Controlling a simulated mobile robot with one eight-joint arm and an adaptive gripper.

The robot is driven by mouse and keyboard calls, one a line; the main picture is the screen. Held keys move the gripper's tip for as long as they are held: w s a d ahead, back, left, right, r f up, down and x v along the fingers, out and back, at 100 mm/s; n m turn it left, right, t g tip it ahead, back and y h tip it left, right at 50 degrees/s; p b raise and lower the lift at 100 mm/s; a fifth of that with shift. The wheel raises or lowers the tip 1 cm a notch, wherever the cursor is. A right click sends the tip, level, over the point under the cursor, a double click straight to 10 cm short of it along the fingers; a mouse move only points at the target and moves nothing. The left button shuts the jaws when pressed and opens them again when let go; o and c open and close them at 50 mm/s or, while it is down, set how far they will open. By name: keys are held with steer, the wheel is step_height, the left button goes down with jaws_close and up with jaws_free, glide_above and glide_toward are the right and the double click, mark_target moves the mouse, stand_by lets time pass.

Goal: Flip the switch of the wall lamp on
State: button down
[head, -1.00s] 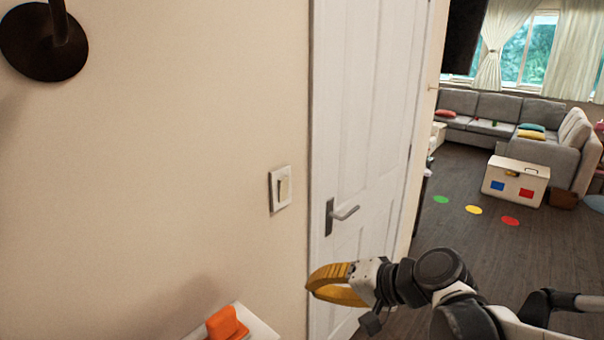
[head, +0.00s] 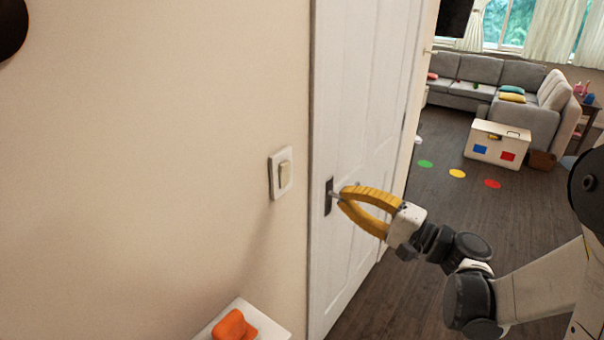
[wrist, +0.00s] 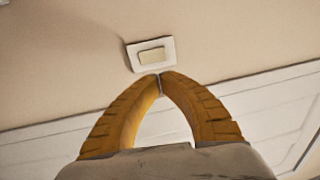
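The wall switch (head: 281,172) is a white square plate with a cream rocker, on the beige wall left of the door. It also shows in the wrist view (wrist: 152,54), just beyond my fingertips. My gripper (head: 338,195) has two curved yellow fingers whose tips meet, with nothing between them. In the head view the tips are right of the switch, overlapping the door handle; a gap to the switch shows there. In the wrist view the tips (wrist: 160,75) overlap the plate's lower edge. The wall lamp (head: 10,28) shows only as a dark round part at the upper left.
A white door (head: 360,100) with a dark handle plate (head: 328,197) stands right of the switch. A white ledge (head: 270,322) bearing an orange object (head: 234,326) juts out below. Open dark floor (head: 440,210) leads to a sofa and a white chest (head: 496,147).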

mark_target(288, 167)
steer(key=b+x, duration=0.2)
steer(key=x, duration=1)
steer(key=shift+w+a, duration=0.15)
steer(key=shift+a, duration=0.2)
steer(key=shift+w+a+r, duration=0.15)
steer(key=shift+w+a, duration=0.25)
steer(key=shift+a, duration=0.05)
steer(key=shift+w+a+r, duration=0.2)
steer(key=shift+w+a, duration=0.05)
steer(key=shift+a, duration=0.05)
